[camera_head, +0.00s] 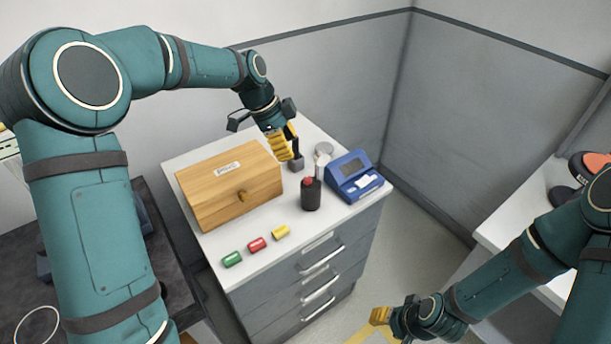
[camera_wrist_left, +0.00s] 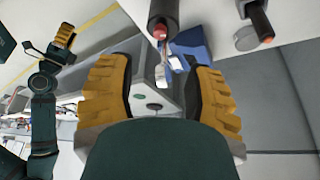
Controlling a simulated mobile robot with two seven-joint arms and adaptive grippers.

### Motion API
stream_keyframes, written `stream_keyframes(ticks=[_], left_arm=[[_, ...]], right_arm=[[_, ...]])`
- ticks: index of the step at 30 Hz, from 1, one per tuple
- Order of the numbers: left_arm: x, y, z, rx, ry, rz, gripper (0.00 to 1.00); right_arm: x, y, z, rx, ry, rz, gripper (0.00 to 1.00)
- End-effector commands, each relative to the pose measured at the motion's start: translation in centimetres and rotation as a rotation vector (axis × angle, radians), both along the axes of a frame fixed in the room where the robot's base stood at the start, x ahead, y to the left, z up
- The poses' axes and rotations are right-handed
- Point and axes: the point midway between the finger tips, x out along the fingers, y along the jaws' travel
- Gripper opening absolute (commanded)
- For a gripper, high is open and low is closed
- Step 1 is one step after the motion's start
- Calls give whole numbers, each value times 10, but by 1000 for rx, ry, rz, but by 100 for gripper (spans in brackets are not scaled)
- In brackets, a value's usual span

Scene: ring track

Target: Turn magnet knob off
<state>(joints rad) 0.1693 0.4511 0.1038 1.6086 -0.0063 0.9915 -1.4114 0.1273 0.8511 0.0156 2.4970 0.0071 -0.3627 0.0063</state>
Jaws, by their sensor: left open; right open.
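My left gripper (camera_head: 285,144) hangs over the back of the white cabinet top, behind the wooden box. In the left wrist view its two yellow fingers (camera_wrist_left: 160,95) are spread apart with nothing held between them. A small dark block (camera_head: 297,164), possibly the magnet base, sits just below it, partly covered by the fingers. A pale round dial (camera_head: 323,158) stands beside the block. The wrist view shows the dial (camera_wrist_left: 246,39) and a dark rod with an orange-red end (camera_wrist_left: 263,24). I cannot make out the knob for certain. My right gripper (camera_head: 380,316) is open and low, away from the cabinet.
The wooden box (camera_head: 225,190) fills the cabinet's left side. A black bottle with a red cap (camera_head: 310,194) and a blue device (camera_head: 354,175) stand at right. Green (camera_head: 232,259), red (camera_head: 257,245) and yellow (camera_head: 281,232) pieces lie along the front. Grey walls stand behind.

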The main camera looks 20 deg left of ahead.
Motion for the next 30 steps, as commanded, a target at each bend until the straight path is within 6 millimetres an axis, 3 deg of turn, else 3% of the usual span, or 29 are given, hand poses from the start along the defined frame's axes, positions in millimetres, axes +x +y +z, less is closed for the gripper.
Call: stream_keyframes(ticks=[9, 15, 21, 30], left_arm=[[5, -24, -60, 1, 4, -2, 52], [9, -36, -89, 1, 2, -1, 52], [10, -42, -104, 1, 1, 0, 52], [11, -43, -106, 1, 0, 1, 52]], right_arm=[[-3, 0, -9, 2, 6, 6, 47], [-4, 1, -12, 2, 9, 8, 47], [-5, 1, -13, 2, 11, 8, 47], [-5, 1, -13, 2, 11, 8, 47]])
